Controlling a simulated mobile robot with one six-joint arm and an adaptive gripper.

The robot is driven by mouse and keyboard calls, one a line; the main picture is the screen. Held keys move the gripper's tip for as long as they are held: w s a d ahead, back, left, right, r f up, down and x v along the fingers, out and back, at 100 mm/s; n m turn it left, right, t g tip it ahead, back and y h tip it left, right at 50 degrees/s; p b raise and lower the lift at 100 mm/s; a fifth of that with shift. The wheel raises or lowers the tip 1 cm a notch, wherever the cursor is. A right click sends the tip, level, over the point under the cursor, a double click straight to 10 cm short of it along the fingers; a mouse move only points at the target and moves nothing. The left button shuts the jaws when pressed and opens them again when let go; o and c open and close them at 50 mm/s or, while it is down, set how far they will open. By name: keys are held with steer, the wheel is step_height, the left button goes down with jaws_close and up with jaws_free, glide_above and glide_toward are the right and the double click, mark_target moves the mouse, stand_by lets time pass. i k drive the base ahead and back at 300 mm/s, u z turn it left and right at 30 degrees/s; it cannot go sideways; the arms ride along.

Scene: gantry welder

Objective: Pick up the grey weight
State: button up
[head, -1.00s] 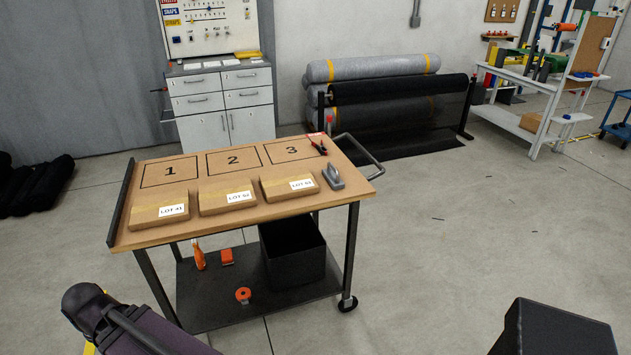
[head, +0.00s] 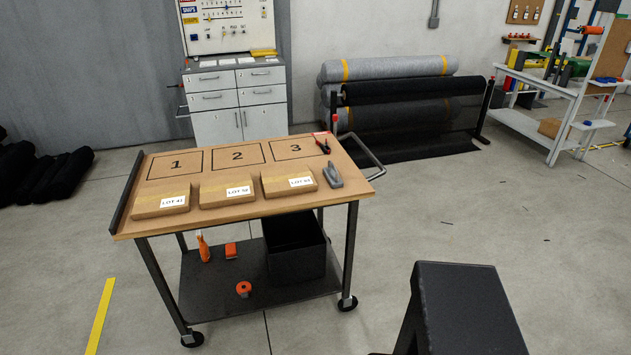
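The grey weight (head: 333,176) stands on the wooden top of the cart (head: 240,216), near its right edge. It is a small grey block with a handle-like upper part. It sits just right of the brown packet labelled LOT and in front of the red-handled pliers (head: 323,144). Nothing touches it from above. My gripper is not in the head view, so its state and distance from the weight do not show.
Several brown packets (head: 160,201) lie in a row left of the weight, before squares marked 1, 2 and 3. A push handle (head: 365,152) sticks out at the cart's right. A black bin (head: 295,262) stands on the lower shelf.

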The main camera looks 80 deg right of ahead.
mark_target(330, 172)
steer(key=u, duration=0.4)
steer(key=k, duration=2.2)
steer(key=z, duration=1.95)
